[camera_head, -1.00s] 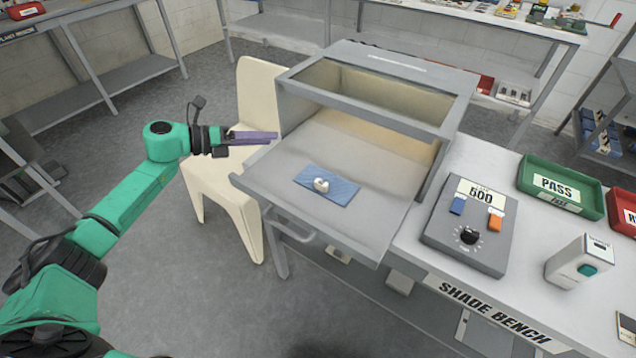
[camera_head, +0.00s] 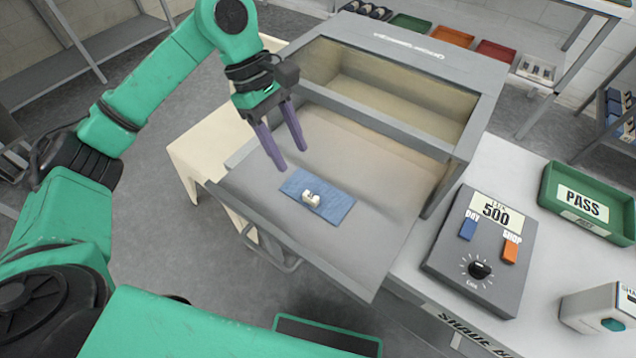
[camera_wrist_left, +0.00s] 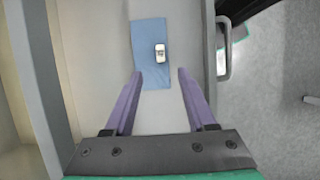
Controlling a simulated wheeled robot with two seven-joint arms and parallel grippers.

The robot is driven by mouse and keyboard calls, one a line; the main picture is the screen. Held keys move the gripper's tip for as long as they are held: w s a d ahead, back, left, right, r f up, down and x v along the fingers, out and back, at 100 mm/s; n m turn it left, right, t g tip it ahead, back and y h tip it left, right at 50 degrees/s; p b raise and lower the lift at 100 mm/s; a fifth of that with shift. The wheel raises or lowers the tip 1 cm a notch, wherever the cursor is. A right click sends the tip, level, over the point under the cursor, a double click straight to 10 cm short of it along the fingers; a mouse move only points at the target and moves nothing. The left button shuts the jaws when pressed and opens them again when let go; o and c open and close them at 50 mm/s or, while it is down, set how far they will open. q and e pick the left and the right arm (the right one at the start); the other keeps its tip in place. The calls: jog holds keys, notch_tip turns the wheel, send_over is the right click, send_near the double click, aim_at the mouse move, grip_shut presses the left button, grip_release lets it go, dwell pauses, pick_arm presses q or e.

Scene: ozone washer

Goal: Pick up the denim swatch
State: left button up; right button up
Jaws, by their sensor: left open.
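The denim swatch (camera_head: 335,209) is a flat blue rectangle lying on the pulled-out grey tray (camera_head: 350,255) of the washer. A small white and metallic piece (camera_head: 311,198) sits on the swatch. My left gripper (camera_head: 291,160) is open and empty, its purple fingers pointing down just above and behind the swatch's far left edge. In the left wrist view the swatch (camera_wrist_left: 150,70) lies ahead between the two fingers (camera_wrist_left: 157,75), with the small piece (camera_wrist_left: 160,53) on it. My right gripper is not in view.
The washer's grey box (camera_head: 400,55) with a window stands behind the tray. A grey control box (camera_head: 481,250) reading 500 and a green PASS tray (camera_head: 588,203) are on the bench at right.

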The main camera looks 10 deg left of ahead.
aim_at(310, 195)
pick_arm(q)
jog(key=p+x, duration=0.2)
jog(key=x, duration=0.8)
jog(key=shift+s+d+f+p, duration=0.1)
jog(key=shift+s+f+p, duration=0.05)
jog(key=shift+f+p, duration=0.2)
jog(key=shift+f, duration=0.15)
jog(key=shift+c, duration=1.2)
grip_shut()
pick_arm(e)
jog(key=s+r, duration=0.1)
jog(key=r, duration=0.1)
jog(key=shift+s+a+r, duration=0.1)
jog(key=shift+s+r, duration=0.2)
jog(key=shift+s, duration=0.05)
